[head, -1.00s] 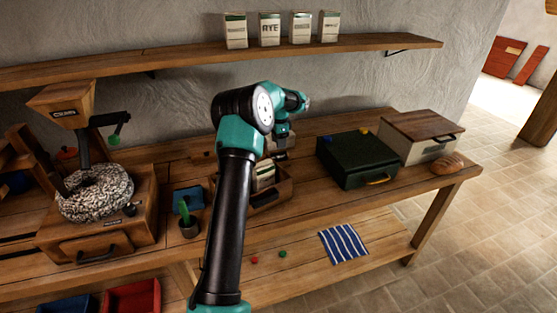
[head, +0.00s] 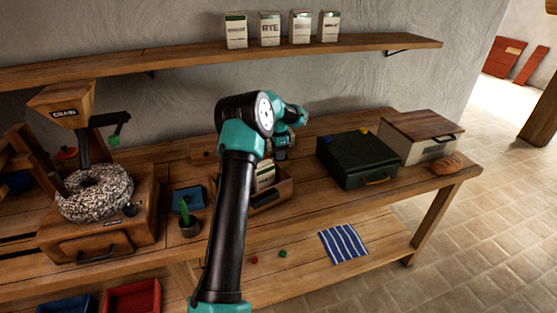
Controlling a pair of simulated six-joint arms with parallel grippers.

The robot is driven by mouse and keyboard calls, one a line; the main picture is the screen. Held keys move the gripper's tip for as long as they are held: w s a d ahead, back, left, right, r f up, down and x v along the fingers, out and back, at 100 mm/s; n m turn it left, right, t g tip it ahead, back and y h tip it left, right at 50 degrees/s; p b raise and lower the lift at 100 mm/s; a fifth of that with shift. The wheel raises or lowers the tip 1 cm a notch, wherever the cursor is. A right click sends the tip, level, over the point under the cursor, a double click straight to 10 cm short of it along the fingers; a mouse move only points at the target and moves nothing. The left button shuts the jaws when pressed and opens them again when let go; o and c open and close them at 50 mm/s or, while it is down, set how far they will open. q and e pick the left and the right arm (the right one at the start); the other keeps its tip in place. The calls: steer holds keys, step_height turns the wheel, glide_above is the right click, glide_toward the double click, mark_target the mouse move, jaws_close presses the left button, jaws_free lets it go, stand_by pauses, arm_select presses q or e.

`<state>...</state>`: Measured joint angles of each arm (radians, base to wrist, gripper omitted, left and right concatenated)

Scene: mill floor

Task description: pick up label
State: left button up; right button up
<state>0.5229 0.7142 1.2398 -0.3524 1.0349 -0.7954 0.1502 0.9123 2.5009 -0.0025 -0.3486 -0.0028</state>
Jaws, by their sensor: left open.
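An open wooden box (head: 286,190) stands on the bench. Pale upright pieces (head: 265,177) that look like labels or cards are in it, partly covered by my arm. I cannot make out which one is the label. My left gripper (head: 280,158) is open, pointing down above the back of the box. It is small and partly hidden by my own arm, and I see nothing held in it. My right gripper is not in view.
A dark green case (head: 357,165) and a pale box with a brown lid (head: 420,137) stand right of the wooden box. A bread loaf (head: 447,164) lies at the bench end.

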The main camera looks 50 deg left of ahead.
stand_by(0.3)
arm_select(q)
jaws_close()
stand_by(0.3)
